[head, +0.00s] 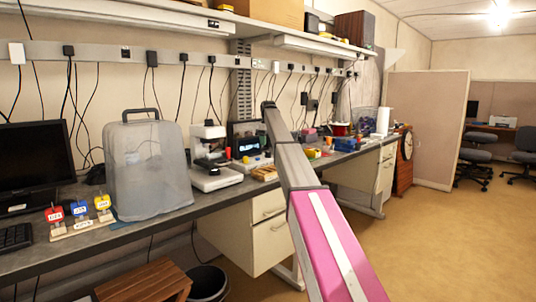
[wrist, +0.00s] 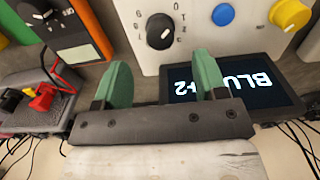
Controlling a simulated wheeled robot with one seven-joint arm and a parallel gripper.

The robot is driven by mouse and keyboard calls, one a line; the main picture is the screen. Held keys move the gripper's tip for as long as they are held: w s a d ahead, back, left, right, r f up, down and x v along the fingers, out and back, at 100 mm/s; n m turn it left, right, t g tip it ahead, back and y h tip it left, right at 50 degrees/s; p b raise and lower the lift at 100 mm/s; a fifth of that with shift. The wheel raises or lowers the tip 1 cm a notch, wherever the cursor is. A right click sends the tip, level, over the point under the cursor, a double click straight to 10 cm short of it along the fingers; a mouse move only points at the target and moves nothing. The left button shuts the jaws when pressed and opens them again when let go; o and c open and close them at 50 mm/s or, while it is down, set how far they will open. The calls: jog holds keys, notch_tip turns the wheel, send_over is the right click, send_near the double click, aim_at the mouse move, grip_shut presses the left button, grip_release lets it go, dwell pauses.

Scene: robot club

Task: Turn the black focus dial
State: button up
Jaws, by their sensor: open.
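The black dial (wrist: 160,31) is a round knob with a white pointer line and letters around it, on a pale panel (wrist: 207,42) in the wrist view. My gripper (wrist: 158,62) is open, with two green fingers spread apart. The dial shows beyond the fingertips, roughly centred between them, and nothing is held. I cannot tell how large the gap to it is. A dark screen (wrist: 283,92) below the panel shows upside-down white text, partly covered by the right finger. In the head view my arm hides the gripper and I cannot make out the dial.
The panel also carries a blue button (wrist: 223,14) and a yellow knob (wrist: 290,14). An orange device (wrist: 76,28) with another black knob and a grey box (wrist: 38,98) with red levers stand at left. In the head view, a microscope (head: 211,160) and translucent case (head: 148,170) occupy the bench.

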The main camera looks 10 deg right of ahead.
aim_at(268, 152)
notch_tip(268, 152, down, 7)
jog(key=shift+r, duration=0.1)
jog(key=c, duration=0.9)
